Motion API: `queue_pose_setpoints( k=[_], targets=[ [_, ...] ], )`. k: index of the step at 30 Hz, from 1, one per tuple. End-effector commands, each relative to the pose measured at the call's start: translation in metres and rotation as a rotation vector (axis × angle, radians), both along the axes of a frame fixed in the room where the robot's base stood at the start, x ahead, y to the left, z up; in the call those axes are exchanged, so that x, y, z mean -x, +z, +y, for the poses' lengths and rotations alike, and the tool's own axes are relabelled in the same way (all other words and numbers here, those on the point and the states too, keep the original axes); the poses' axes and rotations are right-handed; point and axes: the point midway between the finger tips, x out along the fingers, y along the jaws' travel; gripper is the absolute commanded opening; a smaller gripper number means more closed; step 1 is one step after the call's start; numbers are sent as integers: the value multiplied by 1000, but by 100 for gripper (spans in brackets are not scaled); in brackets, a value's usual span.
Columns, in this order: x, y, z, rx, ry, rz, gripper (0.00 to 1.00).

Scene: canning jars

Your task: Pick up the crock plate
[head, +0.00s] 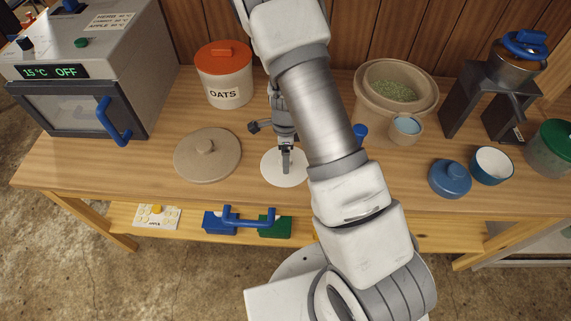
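A flat, round white disc (271,173), which looks like the crock plate, lies on the wooden counter near its front edge. My gripper (286,163) points down over the disc's middle and covers part of it. The fingers overlap in this view, so their gap is hidden. I cannot tell whether they touch the disc or a knob on it. My arm covers the disc's right side.
A round tan lid with a knob (208,163) lies left of the disc. An OATS canister (224,82) stands behind. A large tan crock (415,77) with green contents stands right of my arm, with a small cup (405,130) at its front.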

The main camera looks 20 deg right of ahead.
Motion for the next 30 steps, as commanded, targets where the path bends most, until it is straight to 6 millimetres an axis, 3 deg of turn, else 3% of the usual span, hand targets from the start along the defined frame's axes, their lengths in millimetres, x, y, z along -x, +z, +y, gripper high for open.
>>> queue_pose_setpoints(
  k=[3,11,25,30],
  targets=[
    [0,-10,0,0,0,0,86],
    [0,-11,0,-1,1,-1,84],
    [0,-11,0,0,1,-1,0],
    [-1,-11,0,-1,1,-2,0]
  ],
)
